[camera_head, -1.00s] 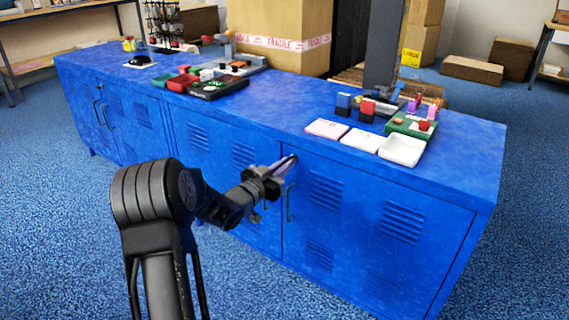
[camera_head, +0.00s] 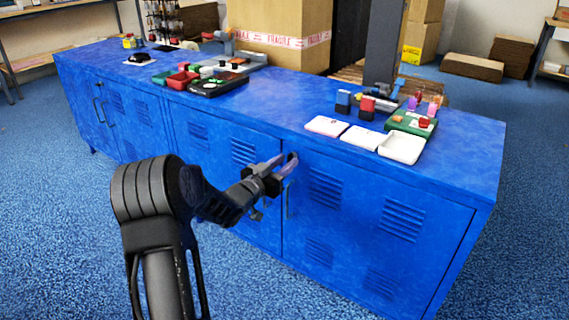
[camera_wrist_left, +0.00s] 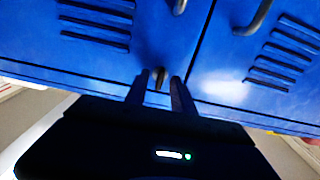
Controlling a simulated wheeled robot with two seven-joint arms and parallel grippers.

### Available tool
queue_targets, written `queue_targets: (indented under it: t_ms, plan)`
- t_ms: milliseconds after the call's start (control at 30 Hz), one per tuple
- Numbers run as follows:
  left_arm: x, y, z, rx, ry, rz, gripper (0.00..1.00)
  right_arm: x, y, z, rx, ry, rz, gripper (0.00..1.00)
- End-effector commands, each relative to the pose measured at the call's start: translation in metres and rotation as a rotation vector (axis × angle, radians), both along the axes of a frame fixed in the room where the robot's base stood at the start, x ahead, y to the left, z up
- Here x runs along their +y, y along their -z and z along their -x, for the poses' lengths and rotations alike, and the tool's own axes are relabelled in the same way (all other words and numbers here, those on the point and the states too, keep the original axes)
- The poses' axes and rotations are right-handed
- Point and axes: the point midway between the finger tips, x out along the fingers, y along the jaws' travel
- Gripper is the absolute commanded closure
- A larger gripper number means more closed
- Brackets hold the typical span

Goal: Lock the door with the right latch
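The blue cabinet's right-hand door (camera_head: 345,240) is closed and has a dark handle (camera_head: 290,201) near its left edge. My left gripper (camera_head: 281,160) is near the top of the seam between this door and the one to its left. Its fingers are spread apart. In the left wrist view, the fingertips (camera_wrist_left: 159,78) stand on either side of a small dark latch (camera_wrist_left: 159,74) on the blue door face. I cannot tell whether they touch it. The latch is hidden behind the gripper in the head view. My right gripper is not in view.
The blue cabinet top (camera_head: 285,112) is above the doors. White trays (camera_head: 401,147), a green tray (camera_head: 413,122) and small blocks stand on its right part; a dark tray (camera_head: 218,85) with small parts is farther left. The carpet in front is clear.

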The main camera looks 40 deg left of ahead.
Motion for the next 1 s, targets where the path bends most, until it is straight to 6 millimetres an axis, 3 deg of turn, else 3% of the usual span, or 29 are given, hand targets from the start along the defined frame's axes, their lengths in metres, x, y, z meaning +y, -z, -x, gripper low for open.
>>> queue_targets:
  t_ms: [267, 700, 1000]
  plan:
    - [0.001, -0.001, 0.008, 0.001, -0.001, -0.001, 0.70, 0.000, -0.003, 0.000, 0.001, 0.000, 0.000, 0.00]
    - [-0.001, -0.001, 0.072, 0.002, -0.002, 0.001, 0.70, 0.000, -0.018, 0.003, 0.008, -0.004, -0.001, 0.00]
    - [-0.002, 0.000, 0.078, 0.000, 0.000, 0.000, 0.70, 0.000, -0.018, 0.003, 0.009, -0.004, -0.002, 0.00]
